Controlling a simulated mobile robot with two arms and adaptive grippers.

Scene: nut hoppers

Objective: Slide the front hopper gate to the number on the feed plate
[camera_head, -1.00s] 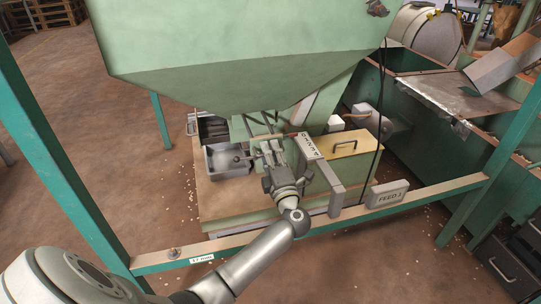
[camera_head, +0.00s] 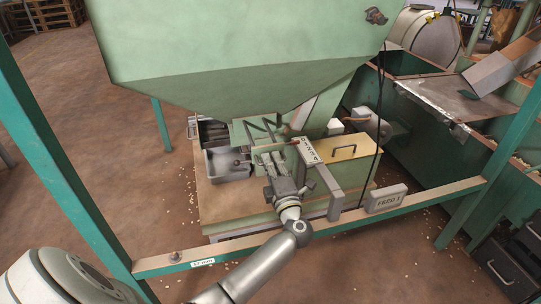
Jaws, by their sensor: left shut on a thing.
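The green front hopper (camera_head: 240,65) hangs over the machine base at the top centre. My left gripper (camera_head: 268,155) is under its outlet, shut on what looks like the gate's front part, which the fingers mostly hide. A metal bracket with a lettered scale plate (camera_head: 308,150) stands just right of the gripper. I cannot read its marks surely. The feed plate (camera_head: 386,198), a grey block reading "FEED" and what looks like a 1, sits on the front rail to the right. My right gripper is not in view.
A green rail (camera_head: 320,227) with a "17 mm" label crosses in front, between green posts (camera_head: 62,165). A metal tray (camera_head: 228,162) sits left of the gripper, a yellow lidded box (camera_head: 352,150) right. A black cable (camera_head: 378,125) hangs near the box.

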